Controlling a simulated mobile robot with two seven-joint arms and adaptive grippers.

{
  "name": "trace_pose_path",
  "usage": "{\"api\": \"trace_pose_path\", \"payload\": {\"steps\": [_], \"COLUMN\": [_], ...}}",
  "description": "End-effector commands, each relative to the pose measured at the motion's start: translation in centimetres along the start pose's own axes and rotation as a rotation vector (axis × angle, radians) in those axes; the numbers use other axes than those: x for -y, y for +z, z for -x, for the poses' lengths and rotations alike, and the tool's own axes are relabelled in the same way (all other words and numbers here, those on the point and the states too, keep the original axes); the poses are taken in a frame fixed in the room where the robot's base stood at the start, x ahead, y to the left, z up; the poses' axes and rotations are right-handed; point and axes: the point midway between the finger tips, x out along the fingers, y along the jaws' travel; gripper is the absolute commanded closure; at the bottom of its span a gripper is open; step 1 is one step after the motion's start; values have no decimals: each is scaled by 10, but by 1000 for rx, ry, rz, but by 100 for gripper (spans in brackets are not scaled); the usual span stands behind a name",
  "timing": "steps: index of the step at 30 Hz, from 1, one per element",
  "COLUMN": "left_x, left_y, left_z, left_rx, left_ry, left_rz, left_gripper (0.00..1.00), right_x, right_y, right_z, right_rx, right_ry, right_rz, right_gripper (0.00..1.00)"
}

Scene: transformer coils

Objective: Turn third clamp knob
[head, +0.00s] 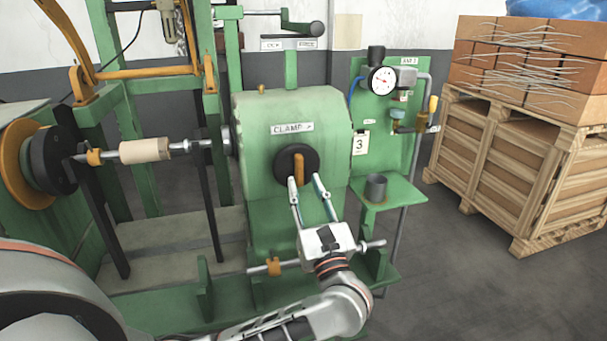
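The clamp knob (299,169) is a black round disc with an upright orange-brown handle, on the front of a green machine housing (252,125). A white label (292,127) reading CLAMP with an arrow is above it. A tag with the number 3 (359,144) hangs to the right of the housing. The fingers are spread to either side of the handle's lower end. I cannot tell whether they touch the knob.
A green panel with a pressure gauge (382,80) stands to the right, above a small shelf holding a dark cup (375,187). A shaft with a beige roll (145,150) is on the left. Floor between is clear.

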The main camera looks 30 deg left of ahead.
Motion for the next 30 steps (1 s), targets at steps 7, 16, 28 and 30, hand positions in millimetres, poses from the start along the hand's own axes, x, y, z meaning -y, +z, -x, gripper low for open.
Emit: {"api": "trace_pose_path", "payload": {"steps": [7,16,28,30], "left_x": [0,-1,-1,-1], "left_y": [1,0,0,0], "left_z": [-30,-36,-36,-36], "left_rx": [3,0,1,1], "left_ry": [1,1,0,-2], "left_rz": [-1,-1,-3,-8], "left_gripper": [71,71,100,100], "right_x": [4,4,4,3], "right_y": [3,2,2,0], "right_z": [3,3,3,4], "right_rx": [8,7,8,7], "right_ry": [-8,-8,-7,-6], "right_rz": [-7,-8,-6,-6], "right_gripper": [60,60,60,60]}}
